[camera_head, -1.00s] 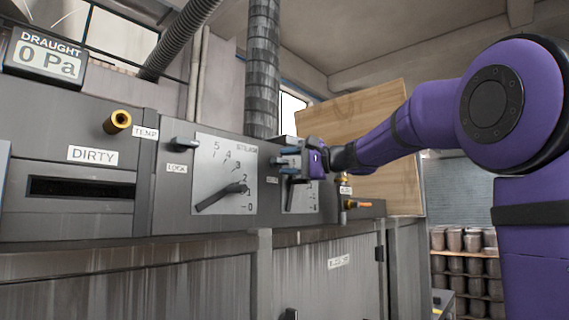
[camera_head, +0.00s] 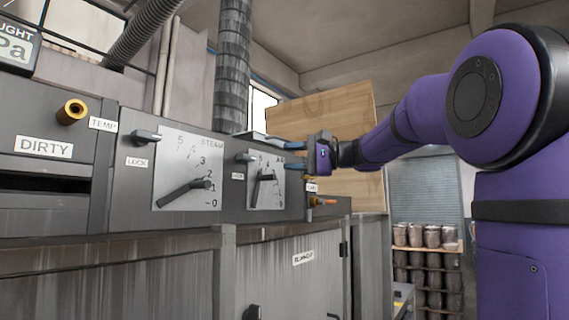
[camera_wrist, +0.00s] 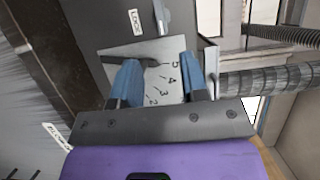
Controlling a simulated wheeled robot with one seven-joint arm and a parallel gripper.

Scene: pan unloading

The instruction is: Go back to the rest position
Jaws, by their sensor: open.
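My gripper (camera_head: 292,155) has two blue fingers spread apart with nothing between them. In the head view it stands in front of the right end of the grey machine panel, near the upper right of the second dial (camera_head: 267,192). In the wrist view my gripper (camera_wrist: 160,80) faces a numbered dial plate (camera_wrist: 115,50), and the fingers look apart from it. The fingers hide part of that plate. My purple arm reaches in from the right of the head view.
The STEAM dial (camera_head: 184,178), LOCK lever (camera_head: 146,135) and brass TEMP knob (camera_head: 72,112) stick out from the panel. A wooden board (camera_head: 325,115) stands behind my gripper. Racks of brown pots (camera_head: 430,238) stand at the lower right.

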